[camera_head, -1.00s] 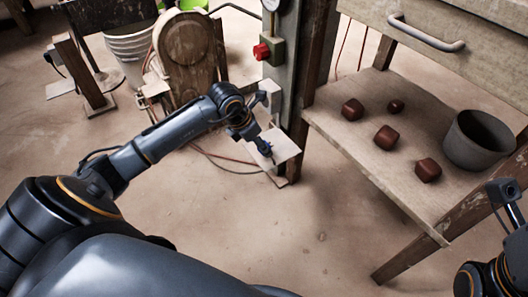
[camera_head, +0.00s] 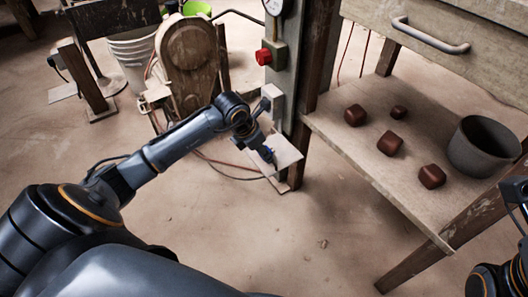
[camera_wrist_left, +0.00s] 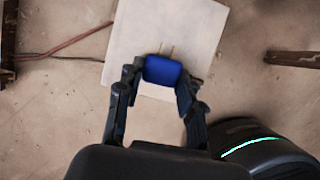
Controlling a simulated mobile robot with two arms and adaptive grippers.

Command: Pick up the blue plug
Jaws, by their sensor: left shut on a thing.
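The blue plug (camera_wrist_left: 162,71) is a small blue block with thin pale prongs pointing away from me in the left wrist view. My left gripper (camera_wrist_left: 160,80) is shut on it, with one dark finger on each side. In the head view the left gripper (camera_head: 266,152) is at the white board (camera_head: 288,155), and only a little blue of the plug shows between the fingers. I cannot tell whether the plug touches the board. My right gripper (camera_head: 516,190) is cut off at the right edge, and its fingers cannot be made out.
The board sits low beside a grey post with a red button (camera_head: 264,56) and a gauge. Cables run on the floor behind it. At right, a wooden shelf (camera_head: 345,130) holds several red-brown blocks and a grey pot (camera_head: 482,148). The floor in front is clear.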

